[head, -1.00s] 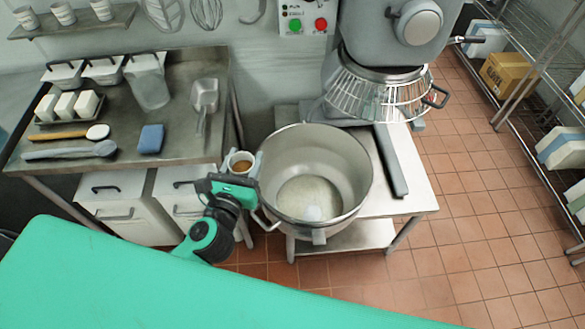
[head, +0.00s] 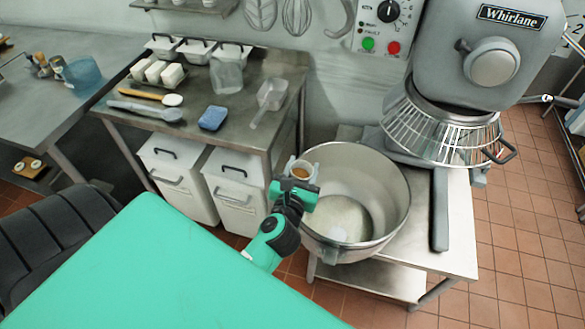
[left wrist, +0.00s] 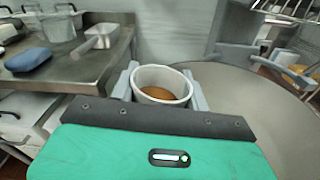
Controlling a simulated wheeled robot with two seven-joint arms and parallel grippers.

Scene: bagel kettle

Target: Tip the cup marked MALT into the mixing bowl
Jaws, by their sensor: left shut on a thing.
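A small white cup (head: 302,171) with brown contents is held upright at the left rim of the mixing bowl. It also shows in the left wrist view (left wrist: 162,75), where its brown contents lie inside. No marking can be read on it. My left gripper (head: 300,178) is shut on the cup, with a grey finger on each side. The mixing bowl (head: 385,190) is large, metal and open, and stands on a steel stand just right of the cup; it fills the right of the left wrist view (left wrist: 245,110). My right gripper is not in view.
The mixer (head: 490,65) with its wire guard (head: 440,130) stands behind and right of the bowl. A steel table (head: 250,130) on the left holds a blue sponge (head: 214,117), a scoop (head: 270,97) and a clear jug (head: 226,75). White bins (head: 235,190) stand below it.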

